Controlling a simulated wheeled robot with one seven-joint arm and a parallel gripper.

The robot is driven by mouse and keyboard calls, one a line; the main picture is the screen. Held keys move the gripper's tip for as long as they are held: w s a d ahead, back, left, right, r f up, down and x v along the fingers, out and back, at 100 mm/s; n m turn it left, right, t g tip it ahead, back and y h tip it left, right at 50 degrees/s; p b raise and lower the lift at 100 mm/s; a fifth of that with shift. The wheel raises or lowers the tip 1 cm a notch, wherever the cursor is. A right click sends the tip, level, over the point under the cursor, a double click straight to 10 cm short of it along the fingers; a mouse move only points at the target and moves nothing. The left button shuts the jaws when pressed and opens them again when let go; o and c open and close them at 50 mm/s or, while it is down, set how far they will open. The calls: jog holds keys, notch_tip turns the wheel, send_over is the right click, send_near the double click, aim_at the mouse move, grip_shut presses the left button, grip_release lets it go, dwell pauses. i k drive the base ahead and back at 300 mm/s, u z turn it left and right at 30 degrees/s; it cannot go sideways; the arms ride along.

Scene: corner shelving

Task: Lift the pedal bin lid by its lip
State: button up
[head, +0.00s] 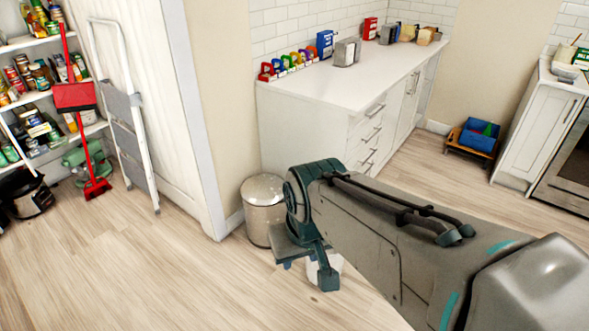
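The pedal bin (258,222) is a pale grey metallic cylinder standing on the floor beside the wall end and the white cabinet. Its rounded lid (263,188) appears shut. My gripper (306,268), dark teal, is in front of the bin's lower right side, at the end of my arm, which reaches in from the lower right. It hides part of the bin's right side. The lid's lip shows only as a thin rim, and no contact between gripper and lid is visible. From this angle I cannot tell how far apart the fingers are.
A white cabinet with a countertop (340,80) stands right behind the bin. A small white object (334,263) shows partly behind my gripper. A folded stepladder (126,110) and red broom (96,185) stand at the left. Wooden floor (150,270) is clear left of the bin.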

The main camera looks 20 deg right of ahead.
aim_at(265, 189)
jog(key=z, duration=0.4)
jog(key=i, duration=1.65)
jog(key=z, duration=0.4)
